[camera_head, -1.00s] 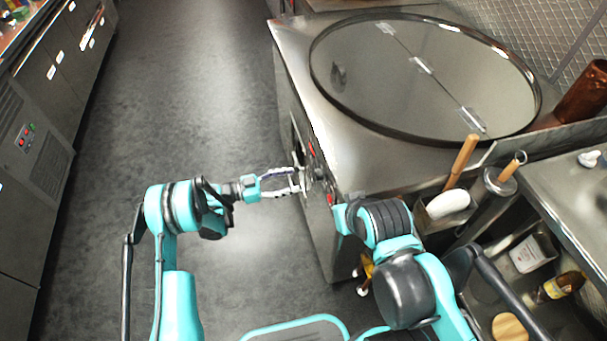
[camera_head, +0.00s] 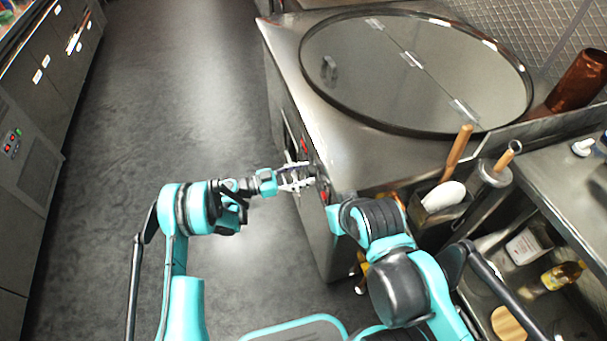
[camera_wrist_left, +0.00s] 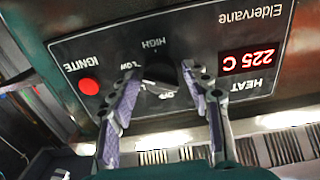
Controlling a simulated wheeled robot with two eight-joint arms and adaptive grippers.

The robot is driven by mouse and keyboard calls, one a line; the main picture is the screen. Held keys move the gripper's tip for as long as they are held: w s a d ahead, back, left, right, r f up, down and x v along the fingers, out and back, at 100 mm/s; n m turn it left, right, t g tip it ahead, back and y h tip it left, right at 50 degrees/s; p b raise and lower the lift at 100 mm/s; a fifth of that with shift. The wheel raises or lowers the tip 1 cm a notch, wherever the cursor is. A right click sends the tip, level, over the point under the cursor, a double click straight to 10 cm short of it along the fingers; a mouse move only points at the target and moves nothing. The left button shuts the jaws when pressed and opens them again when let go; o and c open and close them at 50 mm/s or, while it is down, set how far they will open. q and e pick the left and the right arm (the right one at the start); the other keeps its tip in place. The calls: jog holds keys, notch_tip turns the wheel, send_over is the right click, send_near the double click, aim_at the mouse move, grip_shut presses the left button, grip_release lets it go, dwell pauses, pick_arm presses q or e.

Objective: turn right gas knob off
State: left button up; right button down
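The dark gas knob (camera_wrist_left: 159,77) sits on the black control panel (camera_wrist_left: 185,35) of the stove, with LOW, HIGH and OFF marked around it. The lettering appears upside down in the left wrist view. My left gripper (camera_head: 305,178) is at the stove's front panel in the head view. In the left wrist view its two fingers are apart, one on each side of the knob. I cannot tell whether they touch it. The fingers and the gripper hide the knob in the head view. My right arm is bent in front of the stove's near corner; its gripper is not visible.
A red ignite button (camera_wrist_left: 89,86) and a red 225 C display (camera_wrist_left: 246,61) flank the knob. The stove top carries a large round lid (camera_head: 420,75). A lower shelf with bottles is at the right. The floor (camera_head: 150,110) left of the stove is clear.

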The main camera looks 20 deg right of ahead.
pick_arm(q)
jog(key=c, duration=0.7)
jog(key=shift+n, duration=0.4)
jog(key=n, duration=2.3)
jog(key=shift+s+r, duration=0.1)
jog(key=shift+r, duration=0.05)
